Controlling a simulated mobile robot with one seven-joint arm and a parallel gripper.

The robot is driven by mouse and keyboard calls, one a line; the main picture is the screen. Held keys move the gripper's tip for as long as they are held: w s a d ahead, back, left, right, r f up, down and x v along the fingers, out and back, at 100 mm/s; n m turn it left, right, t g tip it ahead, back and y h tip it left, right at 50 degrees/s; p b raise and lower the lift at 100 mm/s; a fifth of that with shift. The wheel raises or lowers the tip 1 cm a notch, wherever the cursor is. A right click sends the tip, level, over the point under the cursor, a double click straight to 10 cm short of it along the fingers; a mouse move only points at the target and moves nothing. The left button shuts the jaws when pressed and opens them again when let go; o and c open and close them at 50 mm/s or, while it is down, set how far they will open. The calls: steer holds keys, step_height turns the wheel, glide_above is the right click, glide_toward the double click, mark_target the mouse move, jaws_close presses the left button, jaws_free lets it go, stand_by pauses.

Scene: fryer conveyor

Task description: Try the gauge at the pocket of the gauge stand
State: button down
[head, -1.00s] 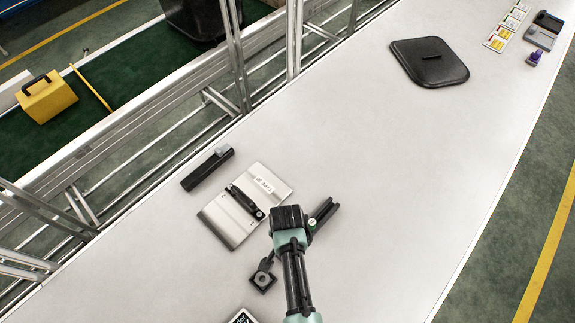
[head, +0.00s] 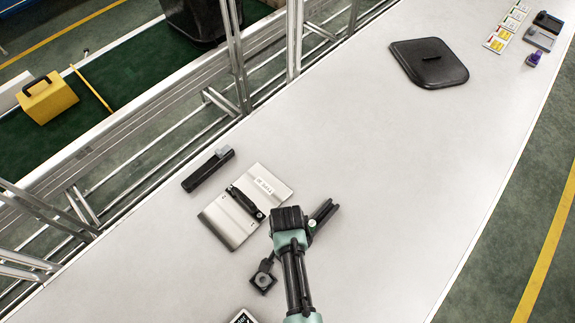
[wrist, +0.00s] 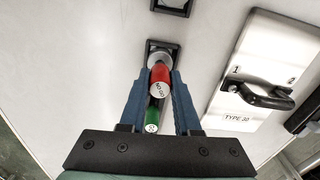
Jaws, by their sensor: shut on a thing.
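The gauge (wrist: 160,77) has a red end marked NO GO and a green end (wrist: 152,127). My gripper (wrist: 157,85) is shut on it, with a blue finger on each side. In the head view my gripper (head: 312,222) is over the white table, and a small green spot of the gauge shows there. A small black block with a round grey centre, apparently the gauge stand (head: 263,281), is at its lower left. In the wrist view its black square (wrist: 150,46) shows beyond the fingertips. The gauge overlaps it there; I cannot tell whether they touch.
A card (head: 243,317) is at the bottom edge. A black lid (head: 428,62) lies farther off.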

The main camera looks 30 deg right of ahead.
steer(key=shift+r+p, duration=2.55)
steer(key=shift+r, duration=0.35)
steer(key=shift+f, duration=0.1)
